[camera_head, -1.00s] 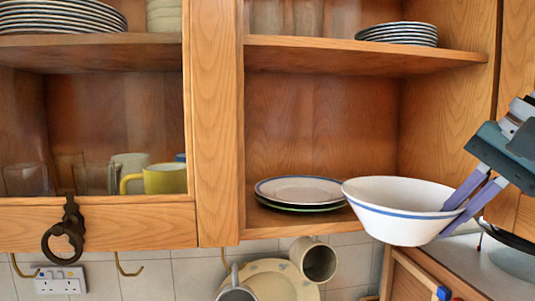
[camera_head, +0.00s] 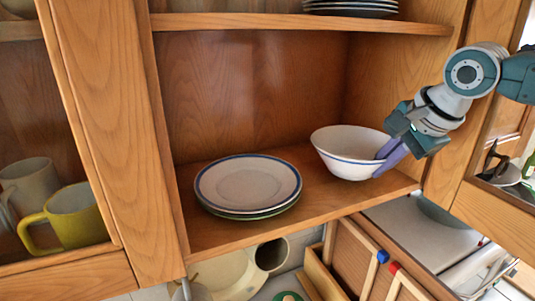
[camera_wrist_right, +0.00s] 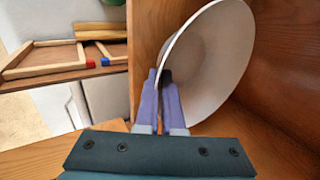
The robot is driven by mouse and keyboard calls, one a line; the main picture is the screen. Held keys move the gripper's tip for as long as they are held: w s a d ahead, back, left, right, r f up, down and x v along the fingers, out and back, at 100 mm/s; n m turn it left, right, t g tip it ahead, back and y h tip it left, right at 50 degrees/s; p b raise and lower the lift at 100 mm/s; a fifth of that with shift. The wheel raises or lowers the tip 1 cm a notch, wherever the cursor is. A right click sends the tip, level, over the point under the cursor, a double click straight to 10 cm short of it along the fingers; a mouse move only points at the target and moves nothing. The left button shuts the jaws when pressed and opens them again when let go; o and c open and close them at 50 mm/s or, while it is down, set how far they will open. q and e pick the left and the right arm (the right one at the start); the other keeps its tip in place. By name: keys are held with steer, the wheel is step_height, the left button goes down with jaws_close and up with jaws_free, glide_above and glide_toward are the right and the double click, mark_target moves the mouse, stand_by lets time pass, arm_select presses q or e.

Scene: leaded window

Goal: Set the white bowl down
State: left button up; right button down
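The white bowl (camera_head: 343,146) with a blue band is upright inside the open cupboard, at the right end of the lower shelf (camera_head: 330,205). Its base appears at or just above the shelf; I cannot tell if it touches. My right gripper (camera_head: 387,158) has its purple fingers shut on the bowl's right rim. In the right wrist view the fingers (camera_wrist_right: 168,100) meet at the edge of the bowl (camera_wrist_right: 212,65). My left gripper is not in view.
A stack of plates (camera_head: 248,184) lies on the shelf left of the bowl, with a small gap between. The cupboard's right wall is close by the gripper. A yellow mug (camera_head: 70,217) stands in the left cupboard. An upper shelf (camera_head: 290,22) runs above.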

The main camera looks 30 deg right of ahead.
step_height(320, 180, down, 2)
steer(key=shift+f, duration=0.15)
steer(key=shift+f, duration=0.1)
steer(key=c, duration=1)
jaws_free()
steer(key=shift+c, duration=0.2)
